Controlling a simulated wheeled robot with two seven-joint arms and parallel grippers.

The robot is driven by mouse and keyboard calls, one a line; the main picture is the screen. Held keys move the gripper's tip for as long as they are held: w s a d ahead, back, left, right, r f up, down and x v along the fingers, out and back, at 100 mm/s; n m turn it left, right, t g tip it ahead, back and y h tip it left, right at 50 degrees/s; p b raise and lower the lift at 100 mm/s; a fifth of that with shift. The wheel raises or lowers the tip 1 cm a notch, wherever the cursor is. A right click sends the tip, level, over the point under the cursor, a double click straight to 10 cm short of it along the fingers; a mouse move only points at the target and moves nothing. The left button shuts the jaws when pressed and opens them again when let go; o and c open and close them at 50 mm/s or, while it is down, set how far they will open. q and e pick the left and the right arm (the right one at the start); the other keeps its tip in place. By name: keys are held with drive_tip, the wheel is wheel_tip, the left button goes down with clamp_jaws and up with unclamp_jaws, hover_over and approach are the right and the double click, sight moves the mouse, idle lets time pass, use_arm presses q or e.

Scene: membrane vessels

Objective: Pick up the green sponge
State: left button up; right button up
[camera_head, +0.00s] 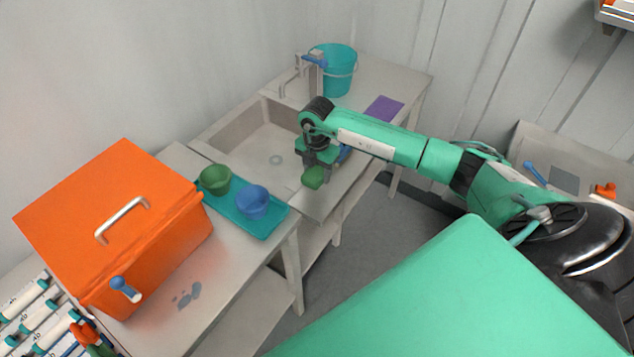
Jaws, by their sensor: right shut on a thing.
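The green sponge (313,178) is a small green block at the front edge of the sink counter (337,190). My right gripper (314,168) points down from the end of my right arm and is shut on the sponge. The fingers partly cover the sponge's top. I cannot tell whether the sponge still touches the counter. My left gripper does not show.
Left of the sponge, a teal tray (268,228) holds a green cup (215,180) and a blue cup (253,202). An orange box (120,225) stands farther left. Behind are the sink basin (262,150), a faucet (290,84), a teal bucket (336,72) and a purple cloth (384,108).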

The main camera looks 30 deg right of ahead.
sight(317, 170)
wheel_tip(317, 170, up, 15)
drive_tip(key=b, duration=0.3)
drive_tip(key=shift+o, duration=0.6)
drive_tip(key=shift+c, duration=0.3)
